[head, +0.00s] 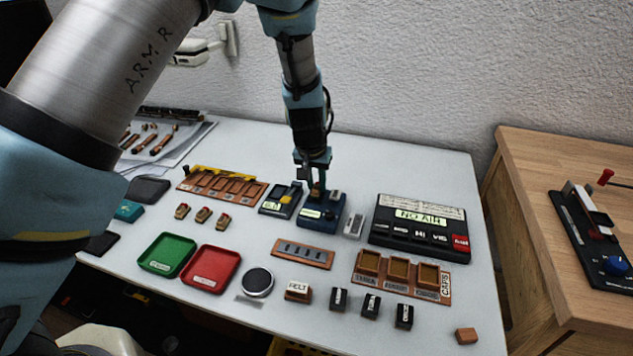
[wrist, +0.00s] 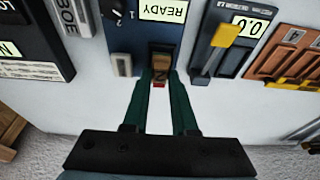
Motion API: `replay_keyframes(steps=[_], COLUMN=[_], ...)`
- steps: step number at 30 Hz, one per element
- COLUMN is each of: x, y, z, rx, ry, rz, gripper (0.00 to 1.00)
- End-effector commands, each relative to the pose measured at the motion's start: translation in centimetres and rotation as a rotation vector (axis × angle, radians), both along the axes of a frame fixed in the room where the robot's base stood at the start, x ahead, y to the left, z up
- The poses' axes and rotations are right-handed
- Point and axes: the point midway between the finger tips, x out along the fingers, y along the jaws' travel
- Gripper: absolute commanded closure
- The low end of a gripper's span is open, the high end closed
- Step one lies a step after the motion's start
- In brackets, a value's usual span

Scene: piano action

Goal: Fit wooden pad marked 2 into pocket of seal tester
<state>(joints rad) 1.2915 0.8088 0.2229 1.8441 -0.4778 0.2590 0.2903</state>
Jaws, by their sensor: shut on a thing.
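The wooden pad marked 2 (wrist: 160,66) is between my gripper's fingertips, with a red strip at its near end in the wrist view. My gripper (head: 317,190) is shut on it and points down at the dark blue tester (head: 307,221), which I take to be the seal tester. In the wrist view the tester (wrist: 126,39) shows a READY display and a small dial marked 1 and 2. The pad lies over the tester's near edge. The pocket is hidden under the pad and fingers, so I cannot tell how deep the pad sits.
A device with a yellow slider and a 0.0 display (wrist: 220,60) stands close beside the tester. A grey block (head: 353,226) and a black NO AIR box (head: 419,228) are on the other side.

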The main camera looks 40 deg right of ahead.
Motion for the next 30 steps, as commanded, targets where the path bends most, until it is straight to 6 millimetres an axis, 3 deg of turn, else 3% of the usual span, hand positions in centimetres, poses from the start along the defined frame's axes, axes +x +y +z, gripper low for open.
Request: replay_keyframes(steps=[30], x=[0.0], y=[-0.02], z=[-0.54], rx=[-0.001], ry=[0.0], rz=[0.001], gripper=[1.0])
